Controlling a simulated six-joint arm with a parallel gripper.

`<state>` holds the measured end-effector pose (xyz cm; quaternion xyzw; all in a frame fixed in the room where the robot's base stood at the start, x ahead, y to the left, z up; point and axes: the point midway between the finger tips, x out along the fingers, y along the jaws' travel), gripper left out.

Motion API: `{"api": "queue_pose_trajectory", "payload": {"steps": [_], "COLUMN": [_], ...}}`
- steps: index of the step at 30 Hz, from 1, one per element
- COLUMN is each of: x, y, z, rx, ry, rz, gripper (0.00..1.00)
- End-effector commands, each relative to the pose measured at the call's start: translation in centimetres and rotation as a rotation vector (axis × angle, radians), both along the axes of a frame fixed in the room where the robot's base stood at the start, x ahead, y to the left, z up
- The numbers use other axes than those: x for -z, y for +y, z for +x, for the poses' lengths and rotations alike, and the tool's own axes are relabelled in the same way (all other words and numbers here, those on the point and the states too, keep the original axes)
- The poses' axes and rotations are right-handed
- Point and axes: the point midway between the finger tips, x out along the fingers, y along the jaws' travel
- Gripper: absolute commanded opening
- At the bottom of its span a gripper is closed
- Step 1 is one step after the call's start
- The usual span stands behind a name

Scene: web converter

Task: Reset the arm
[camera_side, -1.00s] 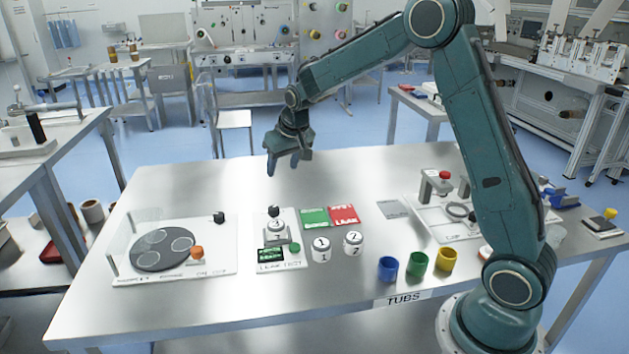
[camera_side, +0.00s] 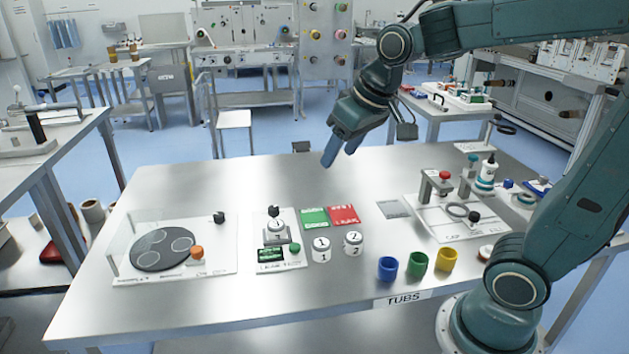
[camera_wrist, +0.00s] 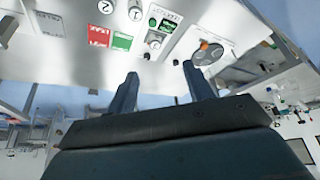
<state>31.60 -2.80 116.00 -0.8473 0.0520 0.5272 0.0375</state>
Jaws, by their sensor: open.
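My gripper (camera_side: 340,152) hangs empty in the air above the back of the steel table (camera_side: 270,185) in the side view. In the wrist view its two fingers (camera_wrist: 160,88) stand apart with nothing between them. My arm is folded back to the right, its wrist well above the table top. No object touches the gripper.
Lidded tubs (camera_side: 321,249), a leak test station (camera_side: 278,240), green (camera_side: 315,217) and red (camera_side: 343,214) mats and a disc station (camera_side: 160,250) stand on the table. Blue (camera_side: 387,268), green (camera_side: 417,264) and yellow (camera_side: 446,259) cups are near the front. The table's back middle is clear.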

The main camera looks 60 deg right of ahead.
Motion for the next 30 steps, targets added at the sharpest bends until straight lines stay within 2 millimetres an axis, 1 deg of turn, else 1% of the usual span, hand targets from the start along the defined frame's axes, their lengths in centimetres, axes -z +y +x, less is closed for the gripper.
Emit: {"api": "queue_pose_trajectory", "payload": {"steps": [1, 9, 15, 18, 21, 25, 30], "x": [-0.2, -0.1, 0.7, 1.2, 1.5, 1.7, 1.7], "y": [0.3, 1.7, 2.4, 2.6, 2.7, 2.8, 2.8], "z": [-1.3, -7.5, -11.3, -12.6, -13.4, -13.8, -13.8], "rx": [-0.011, -0.067, -0.104, -0.116, -0.125, -0.129, -0.129], "ry": [-0.007, -0.021, -0.031, -0.033, -0.034, -0.034, -0.033], "rz": [-0.001, -0.006, -0.009, -0.009, -0.01, -0.011, -0.011], "gripper": [0.52, 0.52, 0.52, 0.52, 0.52, 0.52, 0.52]}}
